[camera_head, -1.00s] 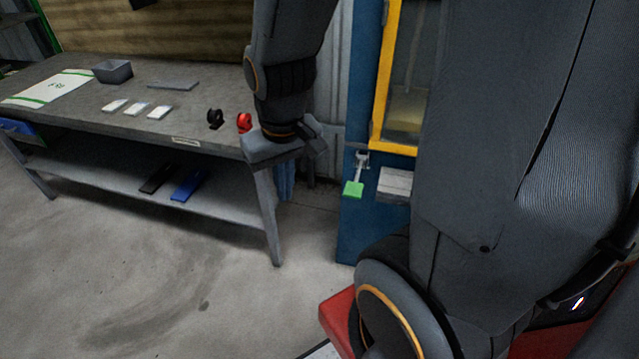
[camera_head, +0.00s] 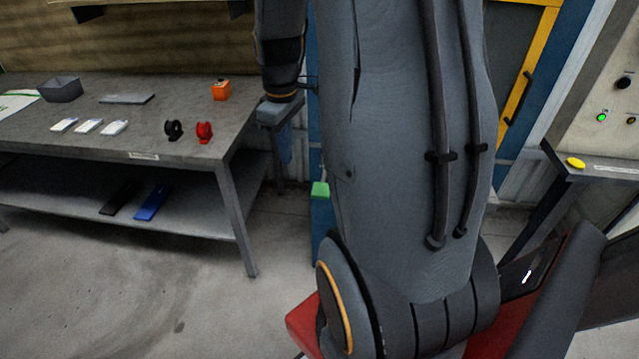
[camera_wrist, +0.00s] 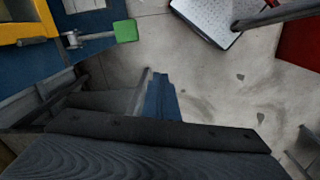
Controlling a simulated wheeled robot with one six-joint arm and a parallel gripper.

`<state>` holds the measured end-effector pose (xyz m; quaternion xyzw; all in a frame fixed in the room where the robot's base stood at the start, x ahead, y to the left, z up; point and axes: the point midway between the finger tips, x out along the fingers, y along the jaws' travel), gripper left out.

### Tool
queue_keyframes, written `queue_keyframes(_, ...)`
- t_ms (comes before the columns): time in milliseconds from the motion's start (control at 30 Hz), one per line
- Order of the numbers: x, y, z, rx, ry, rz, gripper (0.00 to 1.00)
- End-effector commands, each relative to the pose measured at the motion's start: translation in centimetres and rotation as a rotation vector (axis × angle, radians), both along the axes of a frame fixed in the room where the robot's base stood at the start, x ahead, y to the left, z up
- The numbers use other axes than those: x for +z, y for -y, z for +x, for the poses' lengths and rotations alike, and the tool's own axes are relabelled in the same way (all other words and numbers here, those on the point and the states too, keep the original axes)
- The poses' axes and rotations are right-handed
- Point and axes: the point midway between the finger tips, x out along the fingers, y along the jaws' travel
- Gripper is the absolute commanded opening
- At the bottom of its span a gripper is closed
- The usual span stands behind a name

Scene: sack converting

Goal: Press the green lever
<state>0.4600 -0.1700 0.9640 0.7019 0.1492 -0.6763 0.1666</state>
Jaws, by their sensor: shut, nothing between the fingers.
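The green lever's pad (camera_head: 320,189) shows just left of my arm in the head view, and my arm hides the rest of the lever. In the wrist view the green pad (camera_wrist: 126,31) sits at the end of a metal rod fixed to the blue machine with a yellow frame (camera_wrist: 25,22). My gripper (camera_head: 279,110) is above and left of the pad in the head picture, by the table's right end, apart from the pad. It is shut and holds nothing. Its dark body (camera_wrist: 160,134) fills the bottom of the wrist view.
A panel with a lit green button (camera_head: 602,118) stands at right. Open floor lies in front of the table.

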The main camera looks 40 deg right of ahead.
Motion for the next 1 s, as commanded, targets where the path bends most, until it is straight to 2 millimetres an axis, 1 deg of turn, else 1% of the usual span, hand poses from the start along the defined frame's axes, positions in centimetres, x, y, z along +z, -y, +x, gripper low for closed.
queue_keyframes(33, -0.9, 2.9, 0.4, 0.039, -0.012, 0.002, 0.00)
queue_keyframes(100, -1.5, 5.9, 0.7, 0.109, -0.024, 0.003, 0.00)
queue_keyframes(200, -2.2, 9.1, 0.8, 0.186, -0.035, 0.007, 0.00)
queue_keyframes(300, -2.6, 11.0, 0.7, 0.232, -0.041, 0.010, 0.00)
queue_keyframes(433, -2.7, 11.7, 0.7, 0.257, -0.043, 0.011, 0.00)
queue_keyframes(767, -2.9, 11.6, 0.7, 0.257, -0.044, 0.012, 0.00)
queue_keyframes(867, -3.6, 11.6, 0.6, 0.257, -0.045, 0.013, 0.00)
queue_keyframes(1000, -5.6, 11.5, 0.5, 0.256, -0.047, 0.014, 0.00)
